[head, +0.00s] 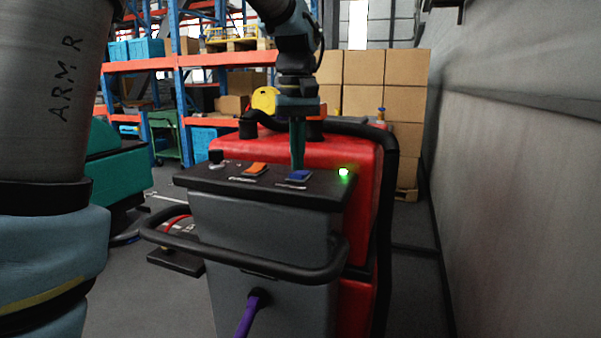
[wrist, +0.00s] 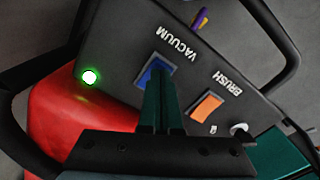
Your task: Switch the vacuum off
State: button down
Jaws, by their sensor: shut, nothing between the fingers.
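The vacuum switch is a blue rocker (head: 299,176) on the dark top panel of the red and grey scrubber (head: 265,225). In the wrist view the blue rocker (wrist: 148,72) sits by the label VACUUM, partly hidden behind my fingers. My gripper (head: 297,165) is shut and empty, pointing down with its green fingertips at the blue rocker. In the wrist view my gripper (wrist: 160,75) overlaps the rocker; I cannot tell whether it touches. A green lamp (head: 344,172) is lit on the panel, and it also shows in the wrist view (wrist: 89,77).
An orange rocker (head: 255,169) labelled BRUSH and a black knob (head: 216,157) sit left of the blue rocker. A black handle bar (head: 250,262) loops in front. Stacked cartons (head: 362,80) and shelving stand behind. A grey wall (head: 520,170) is on the right.

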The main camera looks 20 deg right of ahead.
aim_at(297, 173)
jog(key=shift+f, duration=0.5)
jog(key=shift+r, duration=0.15)
notch_tip(297, 173, up, 7)
jog(key=p, duration=0.6)
dwell(0.7)
